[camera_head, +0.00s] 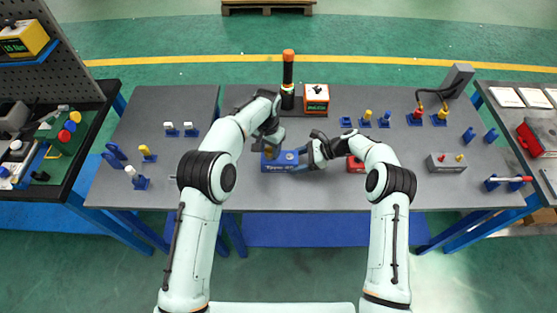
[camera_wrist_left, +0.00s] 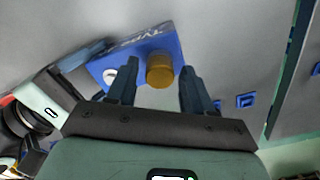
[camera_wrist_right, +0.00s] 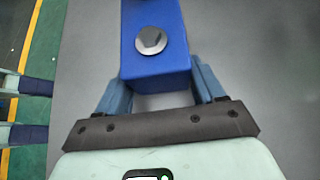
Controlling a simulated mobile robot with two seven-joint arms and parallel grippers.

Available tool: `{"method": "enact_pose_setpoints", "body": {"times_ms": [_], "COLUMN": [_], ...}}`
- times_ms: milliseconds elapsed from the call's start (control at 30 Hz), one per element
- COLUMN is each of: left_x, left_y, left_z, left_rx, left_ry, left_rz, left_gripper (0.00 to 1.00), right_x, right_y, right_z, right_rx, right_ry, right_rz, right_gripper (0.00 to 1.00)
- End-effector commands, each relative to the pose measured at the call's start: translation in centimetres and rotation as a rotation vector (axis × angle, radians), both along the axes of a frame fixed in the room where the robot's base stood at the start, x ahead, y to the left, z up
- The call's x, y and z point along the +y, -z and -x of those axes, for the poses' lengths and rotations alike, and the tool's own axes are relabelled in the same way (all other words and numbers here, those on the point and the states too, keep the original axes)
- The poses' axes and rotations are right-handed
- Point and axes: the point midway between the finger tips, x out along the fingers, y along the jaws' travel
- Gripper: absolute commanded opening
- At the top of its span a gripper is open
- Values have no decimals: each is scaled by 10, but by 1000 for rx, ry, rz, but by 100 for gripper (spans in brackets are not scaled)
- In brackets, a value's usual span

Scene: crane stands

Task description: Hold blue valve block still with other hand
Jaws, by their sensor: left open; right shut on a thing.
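The blue valve block (camera_head: 282,166) lies on the grey bench in front of me, with "Type" lettering on its side. My right gripper (camera_head: 301,159) is shut on its right end; in the right wrist view a finger lies on each side of the blue valve block (camera_wrist_right: 155,72), near a silver hex fitting (camera_wrist_right: 151,40). My left gripper (camera_head: 268,147) is open over the block's left end. In the left wrist view its fingers stand apart, with a brass-coloured cap (camera_wrist_left: 160,70) between them. I cannot tell whether they touch it.
A red block (camera_head: 355,164) sits right of my right gripper, partly hidden by the arm. An orange box (camera_head: 316,96) and a black bottle with an orange top (camera_head: 288,80) stand behind. A grey block (camera_head: 445,163) and several small blue stands are farther right.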

Motion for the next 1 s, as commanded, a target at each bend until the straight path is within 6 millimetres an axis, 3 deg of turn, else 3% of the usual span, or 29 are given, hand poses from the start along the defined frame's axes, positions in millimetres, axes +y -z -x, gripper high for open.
{"method": "enact_pose_setpoints", "body": {"times_ms": [267, 400, 433, 1000], "left_x": [0, 0, 0, 0], "left_y": [1, 1, 1, -3], "left_z": [0, 0, 0, -1], "left_rx": [0, -1, -1, -3], "left_ry": [0, 0, 0, -14], "left_rz": [0, 1, 1, 1], "left_gripper": [51, 6, 0, 0], "right_x": [0, 0, 0, 0], "right_y": [-1, -1, -1, -1], "right_z": [0, 0, 0, 0], "right_rx": [-1, -1, -1, -1], "right_ry": [0, 0, -1, 0], "right_rz": [-2, -2, -2, -1], "right_gripper": [27, 27, 27, 27]}}
